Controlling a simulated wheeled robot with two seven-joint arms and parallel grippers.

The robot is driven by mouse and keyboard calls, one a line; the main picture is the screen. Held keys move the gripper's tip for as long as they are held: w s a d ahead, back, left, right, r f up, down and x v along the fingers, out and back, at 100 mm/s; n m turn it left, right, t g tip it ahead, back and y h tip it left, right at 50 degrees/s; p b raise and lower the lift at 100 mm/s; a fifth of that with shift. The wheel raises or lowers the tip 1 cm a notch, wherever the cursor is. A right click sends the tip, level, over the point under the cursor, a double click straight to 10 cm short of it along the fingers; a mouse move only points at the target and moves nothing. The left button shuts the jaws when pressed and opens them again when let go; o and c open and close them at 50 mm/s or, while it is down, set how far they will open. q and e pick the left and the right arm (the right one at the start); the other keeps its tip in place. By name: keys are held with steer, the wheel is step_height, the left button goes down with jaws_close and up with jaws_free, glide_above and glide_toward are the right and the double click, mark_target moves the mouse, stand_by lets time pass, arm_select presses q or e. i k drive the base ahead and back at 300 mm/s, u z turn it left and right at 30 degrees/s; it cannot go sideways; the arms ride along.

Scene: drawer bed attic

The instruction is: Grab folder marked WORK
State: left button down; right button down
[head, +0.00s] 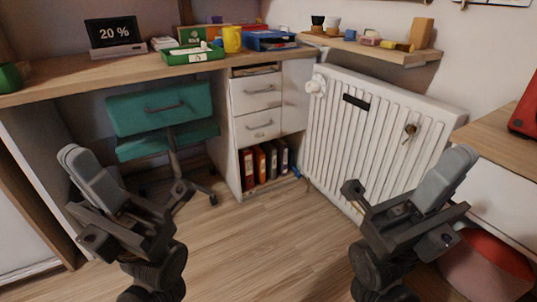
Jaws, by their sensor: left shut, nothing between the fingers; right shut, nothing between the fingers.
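Several upright binders stand in the open bottom shelf of the desk's drawer unit: a red binder (247,169), an orange binder (259,162), a brownish binder (270,158) and a dark binder (281,155). Their spines face me with pale labels, but the writing is too small to read, so I cannot tell which is marked WORK. My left gripper (125,222) is shut and empty, in front of the desk and left of the binders. My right gripper (405,222) is shut and empty, in front of the radiator and right of the binders. Neither touches a binder.
A teal chair (160,110) stands under the desk, left of the drawer unit (256,92). A white radiator (375,130) is on the right wall. A red round container (485,265) sits at lower right. The wooden floor (262,235) before the shelf is clear.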

mark_target(270, 152)
steer(key=u, duration=0.75)
steer(key=i, duration=1.1)
steer(key=z, duration=1.4)
steer(key=i, duration=0.5)
